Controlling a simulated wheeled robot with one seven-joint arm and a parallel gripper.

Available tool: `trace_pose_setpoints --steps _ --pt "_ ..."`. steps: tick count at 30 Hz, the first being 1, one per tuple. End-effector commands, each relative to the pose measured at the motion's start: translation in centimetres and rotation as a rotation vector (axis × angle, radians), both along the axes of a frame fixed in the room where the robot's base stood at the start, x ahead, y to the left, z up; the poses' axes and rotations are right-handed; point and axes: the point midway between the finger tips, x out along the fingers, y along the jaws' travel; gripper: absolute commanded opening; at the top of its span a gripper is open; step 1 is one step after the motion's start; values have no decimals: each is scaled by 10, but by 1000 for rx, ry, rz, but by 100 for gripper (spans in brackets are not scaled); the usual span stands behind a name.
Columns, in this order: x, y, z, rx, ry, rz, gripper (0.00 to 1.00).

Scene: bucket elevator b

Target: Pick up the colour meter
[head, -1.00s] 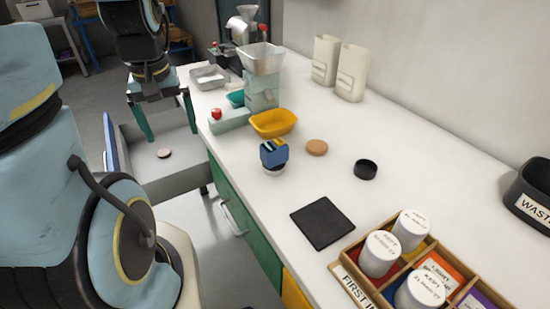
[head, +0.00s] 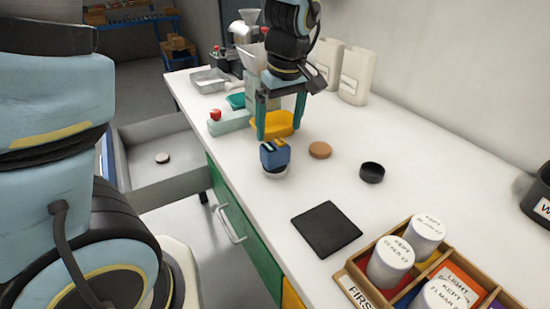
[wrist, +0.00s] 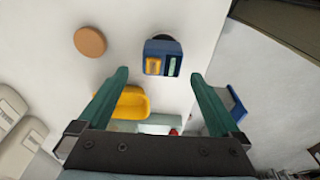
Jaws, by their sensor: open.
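The colour meter, which I take to be the small blue block with a yellow patch and a pale green patch on top (head: 275,154), stands on a round base on the white counter. In the wrist view the blue meter (wrist: 161,58) lies just beyond the fingertips, in line with the gap between them. My gripper (head: 279,127) is open and empty, with its teal fingers pointing down over the counter, close to the meter and in front of the yellow tray. In the wrist view its fingers (wrist: 160,74) are spread wider than the meter. The meter's underside is mostly hidden.
The yellow tray (head: 285,118), a tan disc (head: 320,150) and a black round cap (head: 372,172) sit near the meter. A black mat (head: 326,228) and a wooden sorter box (head: 352,268) with white jars are nearer. An open drawer (head: 165,176) juts out left.

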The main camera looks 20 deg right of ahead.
Motion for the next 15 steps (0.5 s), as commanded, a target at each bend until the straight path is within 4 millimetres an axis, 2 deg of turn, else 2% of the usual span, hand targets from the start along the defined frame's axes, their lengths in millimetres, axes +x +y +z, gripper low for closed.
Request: trace_pose_setpoints --steps 3,10,15 --pt "2 1 -15 3 2 0 100" --pt "5 3 -30 3 3 1 100" --pt "8 7 -51 4 4 1 100"
